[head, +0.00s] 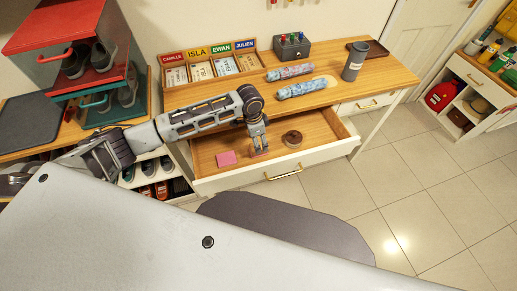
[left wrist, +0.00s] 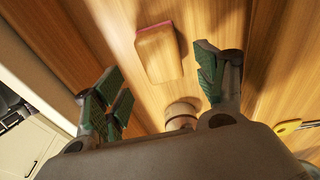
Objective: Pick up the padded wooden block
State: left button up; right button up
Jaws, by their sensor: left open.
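In the left wrist view a tan block (left wrist: 158,53) with a pinkish-red edge lies flat on the wood, ahead of the fingers and apart from them. A short pale cylinder (left wrist: 181,113) stands out between the fingers, nearer the palm. In the head view my left gripper (head: 258,150) points down into the open drawer (head: 240,180). A pink flat square (head: 226,158) lies to its left; I cannot tell for certain that it is the same block. My left gripper (left wrist: 162,92) is open, its green-padded fingers spread. My right gripper is not in view.
A brown round thing (head: 292,138) lies in the drawer to the gripper's right. The desktop above holds patterned rolls (head: 302,88), a grey cup (head: 355,61) and name-labelled compartments (head: 210,62). Shoe cubbies (head: 70,60) stand at left.

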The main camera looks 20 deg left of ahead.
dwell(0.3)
pick_arm(q)
jog(key=shift+w+f, duration=0.2)
jog(key=shift+f, duration=2.4)
jog(key=c, duration=1.1)
